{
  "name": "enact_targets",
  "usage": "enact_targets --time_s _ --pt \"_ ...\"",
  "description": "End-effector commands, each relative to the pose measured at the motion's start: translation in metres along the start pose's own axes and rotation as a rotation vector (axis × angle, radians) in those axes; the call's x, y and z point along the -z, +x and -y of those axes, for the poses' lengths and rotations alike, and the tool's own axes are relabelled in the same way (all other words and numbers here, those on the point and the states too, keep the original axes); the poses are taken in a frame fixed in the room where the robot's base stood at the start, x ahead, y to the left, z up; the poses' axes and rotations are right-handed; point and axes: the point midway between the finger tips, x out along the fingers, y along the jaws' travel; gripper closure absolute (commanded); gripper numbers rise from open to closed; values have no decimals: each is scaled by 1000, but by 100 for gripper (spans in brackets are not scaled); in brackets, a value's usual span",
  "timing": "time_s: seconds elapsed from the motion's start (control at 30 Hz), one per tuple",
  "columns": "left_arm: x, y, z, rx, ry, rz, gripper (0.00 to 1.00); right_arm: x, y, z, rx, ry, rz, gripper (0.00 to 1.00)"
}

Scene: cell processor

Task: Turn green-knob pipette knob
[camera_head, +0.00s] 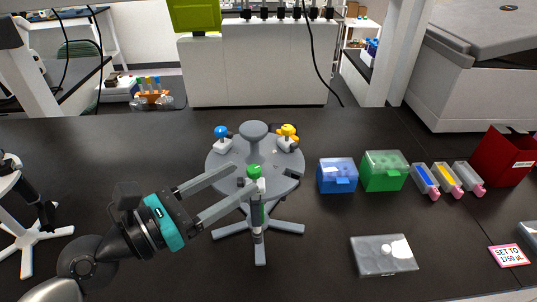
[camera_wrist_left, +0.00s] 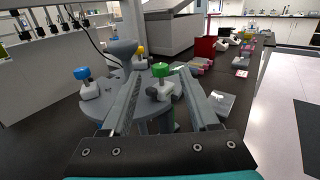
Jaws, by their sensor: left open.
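The green-knob pipette (camera_head: 257,208) hangs upright at the front of a grey round carousel stand (camera_head: 226,160). Its green knob (camera_head: 254,170) is on top, and the knob also shows in the left wrist view (camera_wrist_left: 161,70). My left gripper (camera_head: 246,177) comes in from the front left, open, with its two long grey fingers pointing at the knob. In the left wrist view the green knob shows between the fingertips, and no contact is visible. My right gripper is not in view.
The stand also holds a blue-knob pipette (camera_head: 222,132) and a yellow-knob pipette (camera_head: 287,132). To the right are a blue box (camera_head: 338,177), a green box (camera_head: 385,172), a clear-lidded box (camera_head: 384,256) and a pink "SET TO 1750 µL" card (camera_head: 508,255).

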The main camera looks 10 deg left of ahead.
Motion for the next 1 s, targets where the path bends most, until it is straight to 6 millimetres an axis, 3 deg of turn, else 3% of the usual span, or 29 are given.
enact_targets --time_s 0.23,0.6,1.0 --pt "-4 31 0 0 -1 3 39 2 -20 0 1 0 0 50" --pt "-1 71 0 -1 -1 1 39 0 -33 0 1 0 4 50" --pt "1 79 0 0 -1 -1 39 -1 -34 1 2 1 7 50"
